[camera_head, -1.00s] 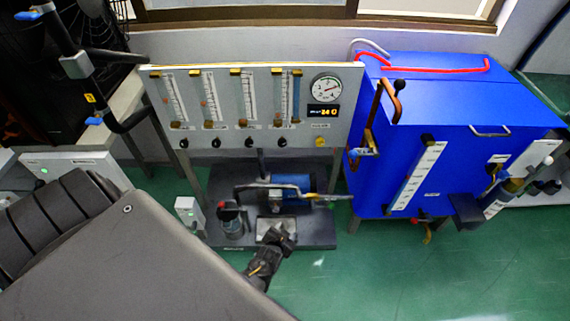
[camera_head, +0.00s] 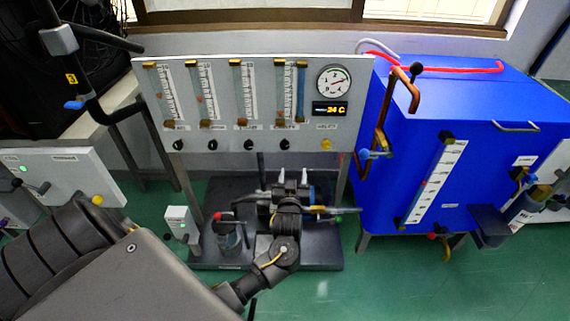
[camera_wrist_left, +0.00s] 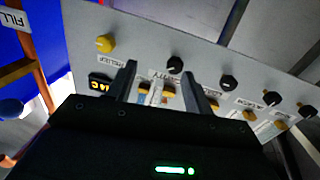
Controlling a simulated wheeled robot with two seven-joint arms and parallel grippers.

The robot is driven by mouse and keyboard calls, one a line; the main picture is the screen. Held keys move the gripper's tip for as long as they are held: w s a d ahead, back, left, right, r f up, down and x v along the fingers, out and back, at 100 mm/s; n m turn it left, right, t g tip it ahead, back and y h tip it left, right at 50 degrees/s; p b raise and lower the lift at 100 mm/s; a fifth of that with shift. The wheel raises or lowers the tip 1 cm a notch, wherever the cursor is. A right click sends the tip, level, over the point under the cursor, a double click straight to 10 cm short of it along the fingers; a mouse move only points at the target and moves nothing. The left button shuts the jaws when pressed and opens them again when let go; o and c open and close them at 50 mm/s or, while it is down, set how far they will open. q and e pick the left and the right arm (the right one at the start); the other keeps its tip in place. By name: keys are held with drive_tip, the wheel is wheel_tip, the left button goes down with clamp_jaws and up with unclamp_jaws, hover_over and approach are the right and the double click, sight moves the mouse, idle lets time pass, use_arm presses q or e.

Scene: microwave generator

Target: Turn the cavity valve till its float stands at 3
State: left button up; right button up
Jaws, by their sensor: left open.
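The grey panel (camera_head: 265,135) carries several upright flow tubes with a row of black knobs below. The cavity valve knob (camera_head: 284,144) is the black one beside the yellow relief knob (camera_head: 326,144). It also shows in the left wrist view (camera_wrist_left: 175,64), above its partly hidden label. The cavity flow tube (camera_head: 284,92) stands above the knob; its float reading is too small to tell. My left gripper (camera_head: 293,176) is open and empty, below and in front of the cavity knob. In the left wrist view its fingers (camera_wrist_left: 162,82) point toward the knob, apart from it. My right gripper is out of view.
A round gauge (camera_head: 334,82) and a 24 C display (camera_head: 327,109) sit on the panel's right. A blue cabinet (camera_head: 420,185) with a copper pipe (camera_head: 384,115) stands close to the right. Pump equipment (camera_head: 229,236) stands below the panel.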

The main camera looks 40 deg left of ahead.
sight(285, 147)
use_arm(q)
wheel_tip(285, 147, up, 3)
drive_tip(key=s+a+n+g+y, duration=0.1)
drive_tip(key=s+a+n+y, duration=0.1)
drive_tip(key=n, duration=0.2)
drive_tip(key=x, duration=0.7)
drive_tip(key=b+x, duration=0.1)
drive_tip(key=x, duration=0.2)
drive_tip(key=shift+w+a+f, duration=0.15)
drive_tip(key=shift+w+f, duration=0.1)
drive_tip(key=shift+w, duration=0.05)
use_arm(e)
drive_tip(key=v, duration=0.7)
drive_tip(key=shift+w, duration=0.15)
